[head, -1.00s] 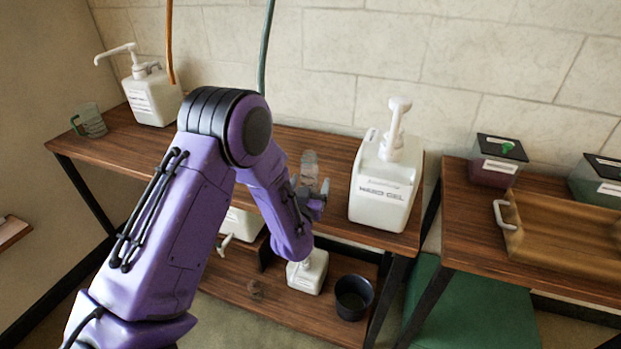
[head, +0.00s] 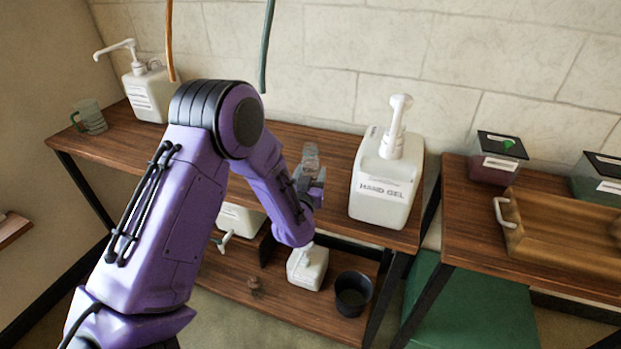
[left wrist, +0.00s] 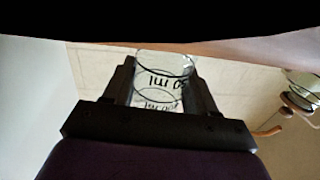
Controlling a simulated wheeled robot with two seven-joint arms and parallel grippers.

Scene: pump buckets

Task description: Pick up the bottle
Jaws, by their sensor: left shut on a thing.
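The bottle (head: 310,157) is small, clear and see-through. It stands out above the fingers of my left gripper (head: 309,182), over the wooden shelf, just left of the hand gel bucket. In the left wrist view the bottle (left wrist: 165,82) sits between the two dark fingers of the gripper (left wrist: 160,95), with dark lettering ending in "ml" on its side. The gripper is shut on it. The lower part of the bottle is hidden by the gripper in the head view. My right gripper is not in view.
A white hand gel pump bucket (head: 384,185) stands right of the gripper. Another pump bucket (head: 152,95) and a green-handled jug (head: 90,117) stand at the left. Below are a small pump bucket (head: 307,268) and a dark cup (head: 352,296). A wooden tray (head: 570,235) lies at right.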

